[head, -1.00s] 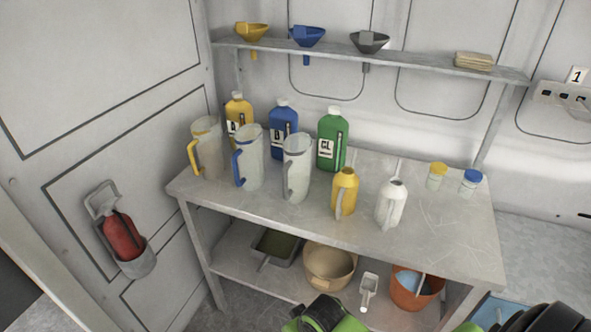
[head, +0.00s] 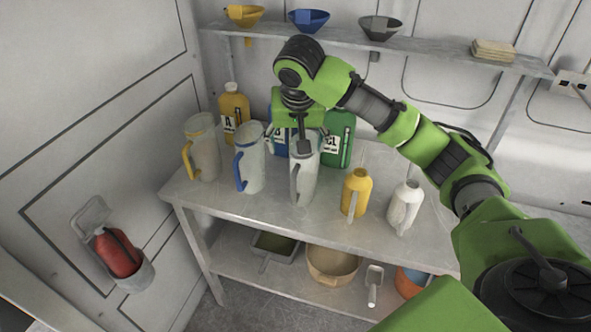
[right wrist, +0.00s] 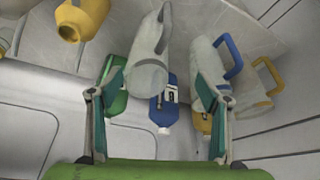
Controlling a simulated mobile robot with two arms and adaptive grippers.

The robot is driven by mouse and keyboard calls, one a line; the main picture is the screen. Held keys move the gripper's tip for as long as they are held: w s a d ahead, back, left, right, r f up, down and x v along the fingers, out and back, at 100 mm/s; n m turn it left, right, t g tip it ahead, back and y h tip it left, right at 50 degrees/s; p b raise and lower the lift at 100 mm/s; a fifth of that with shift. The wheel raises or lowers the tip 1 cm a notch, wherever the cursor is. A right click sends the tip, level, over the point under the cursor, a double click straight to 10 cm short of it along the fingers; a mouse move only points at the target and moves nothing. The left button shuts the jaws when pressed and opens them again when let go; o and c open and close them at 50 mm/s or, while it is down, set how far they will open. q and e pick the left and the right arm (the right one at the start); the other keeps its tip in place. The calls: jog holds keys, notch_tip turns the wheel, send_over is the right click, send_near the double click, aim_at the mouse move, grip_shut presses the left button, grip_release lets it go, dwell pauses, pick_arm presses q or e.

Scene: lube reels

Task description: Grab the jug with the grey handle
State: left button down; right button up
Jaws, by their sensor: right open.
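The jug with the grey handle (head: 308,182) is a clear, tall jug standing upright on the bench, between the blue-handled jug (head: 252,172) and a yellow can (head: 357,192). My right gripper (head: 297,143) is open and points down at the grey-handled jug's top, partly covering it. In the right wrist view the jug (right wrist: 148,75) lies between the two open fingers (right wrist: 158,90), nearer the left one, and nothing is gripped. The blue-handled jug (right wrist: 222,65) shows at the right finger. My left gripper is not in view.
A yellow-handled jug (head: 204,158) stands at the left. Yellow (head: 234,112), blue (head: 280,135) and green (head: 340,140) bottles stand behind. A white can (head: 404,205) is to the right. A shelf (head: 440,58) with funnels runs above. The bench front is clear.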

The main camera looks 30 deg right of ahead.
jog(key=d+r, duration=0.1)
jog(key=r, duration=0.1)
jog(key=p, duration=0.3)
send_over(301, 176)
jog(key=w+d, duration=0.2)
notch_tip(301, 176, down, 8)
jog(key=f, duration=0.1)
jog(key=f+p, duration=0.1)
jog(key=f, duration=0.1)
jog(key=shift+w+d+f+m, duration=0.2)
jog(key=shift+w+d+m, duration=0.1)
jog(key=shift+d+m, duration=0.1)
jog(key=shift+w+f, duration=0.15)
jog(key=shift+f, duration=0.35)
jog(key=c, duration=1.9)
jog(key=shift+w+r, duration=0.1)
jog(key=shift+c, duration=0.3)
